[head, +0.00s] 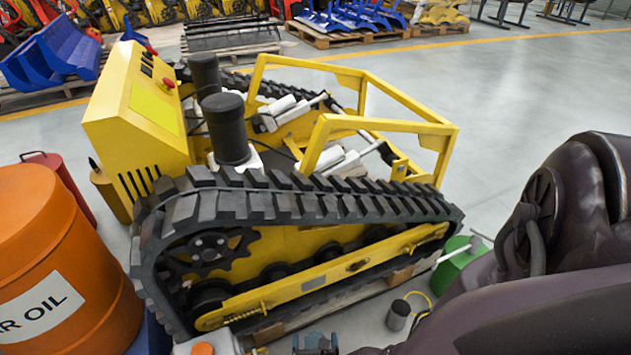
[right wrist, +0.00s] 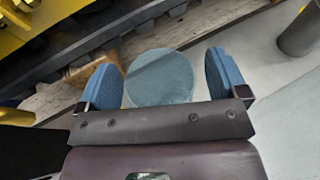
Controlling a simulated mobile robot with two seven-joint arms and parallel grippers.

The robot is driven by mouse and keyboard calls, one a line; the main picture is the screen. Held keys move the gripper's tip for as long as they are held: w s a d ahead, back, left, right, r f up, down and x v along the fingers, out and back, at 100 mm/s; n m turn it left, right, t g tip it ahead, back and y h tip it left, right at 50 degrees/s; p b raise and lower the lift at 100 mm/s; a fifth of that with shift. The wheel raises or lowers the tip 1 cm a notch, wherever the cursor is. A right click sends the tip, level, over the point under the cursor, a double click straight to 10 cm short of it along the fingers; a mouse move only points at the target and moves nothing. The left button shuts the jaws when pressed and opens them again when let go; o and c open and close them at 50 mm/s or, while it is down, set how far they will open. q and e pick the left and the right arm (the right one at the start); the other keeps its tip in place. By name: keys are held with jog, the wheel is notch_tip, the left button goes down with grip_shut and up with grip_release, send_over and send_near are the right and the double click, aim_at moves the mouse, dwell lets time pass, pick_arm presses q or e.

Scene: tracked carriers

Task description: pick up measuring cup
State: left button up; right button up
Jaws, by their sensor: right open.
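A round, blue-grey, see-through thing, which looks like the measuring cup (right wrist: 160,77) seen from above, shows in the right wrist view. It lies between the two blue fingers of my right gripper (right wrist: 165,82), with a gap on each side. My right gripper is open and not closed on it. In the head view only the blue fingertips of the right gripper (head: 315,344) show at the bottom edge, and I cannot make out the cup there. My left gripper is not in view.
A yellow tracked carrier (head: 330,275) stands on a wooden pallet just beyond the gripper. An orange oil drum (head: 75,240) is at the left. A grey cylinder (head: 398,315) and a green can (head: 460,262) stand to the right. Open grey floor (head: 520,110) lies behind.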

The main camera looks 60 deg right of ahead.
jog(key=c, duration=1.2)
jog(key=shift+c, duration=0.2)
jog(key=shift+r, duration=0.1)
